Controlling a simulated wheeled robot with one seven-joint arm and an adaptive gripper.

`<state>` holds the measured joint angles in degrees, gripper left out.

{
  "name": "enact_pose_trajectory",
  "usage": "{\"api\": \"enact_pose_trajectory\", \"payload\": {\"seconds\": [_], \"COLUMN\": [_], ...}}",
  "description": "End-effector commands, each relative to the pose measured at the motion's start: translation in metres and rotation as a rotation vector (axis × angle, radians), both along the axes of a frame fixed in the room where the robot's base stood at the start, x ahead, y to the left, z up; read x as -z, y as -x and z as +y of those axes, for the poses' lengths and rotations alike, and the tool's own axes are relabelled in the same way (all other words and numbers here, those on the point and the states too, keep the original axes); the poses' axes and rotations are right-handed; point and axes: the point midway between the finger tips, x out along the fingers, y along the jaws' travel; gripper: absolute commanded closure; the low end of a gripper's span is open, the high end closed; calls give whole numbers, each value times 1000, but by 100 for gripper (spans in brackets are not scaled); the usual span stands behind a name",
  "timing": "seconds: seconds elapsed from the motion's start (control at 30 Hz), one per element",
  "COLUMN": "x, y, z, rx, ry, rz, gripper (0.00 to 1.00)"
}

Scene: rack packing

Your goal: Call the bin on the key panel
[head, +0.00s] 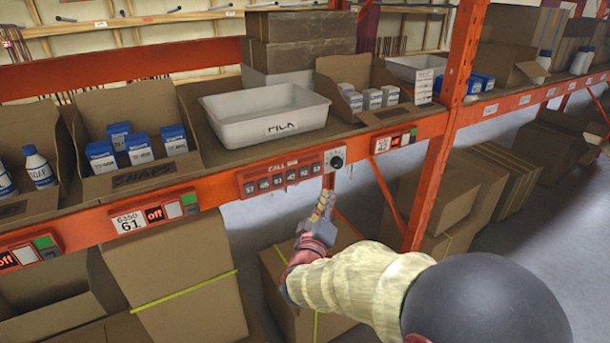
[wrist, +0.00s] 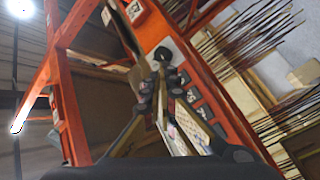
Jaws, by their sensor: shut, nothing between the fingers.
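The key panel (head: 283,177), marked CALL, is a red strip with a row of several dark numbered keys on the orange shelf beam. A pale plate with a round black knob (head: 337,160) sits at its right end; the knob also shows in the wrist view (wrist: 163,54). My gripper (head: 327,194) is shut and empty, just below the knob plate and to the right of the keys. In the wrist view its fingertips (wrist: 160,71) meet near the knob, with part of the key row (wrist: 193,97) to their right. I cannot tell whether they touch anything.
A white bin (head: 265,108) stands on the shelf above the panel. A carton of blue-topped boxes (head: 150,181) is to its left, and a carton of smaller boxes (head: 385,119) to its right. An orange upright (head: 430,190) stands right of my gripper. Closed cartons (head: 170,275) sit below.

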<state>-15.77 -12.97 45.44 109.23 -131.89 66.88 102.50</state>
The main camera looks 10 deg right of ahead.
Motion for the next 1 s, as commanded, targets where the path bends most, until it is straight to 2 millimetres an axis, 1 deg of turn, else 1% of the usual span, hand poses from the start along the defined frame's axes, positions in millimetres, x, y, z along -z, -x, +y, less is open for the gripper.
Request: {"api": "enact_pose_trajectory", "payload": {"seconds": [0.37, 0.53, 0.67, 1.0], "x": [0, -1, -2, -1], "y": [0, -6, -19, -61], "z": [0, 2, 6, 20], "rx": [0, 0, 0, 0], "ry": [-17, -16, -15, -16], "rz": [-7, -7, -6, -8], "gripper": [100, 100, 100, 100]}}
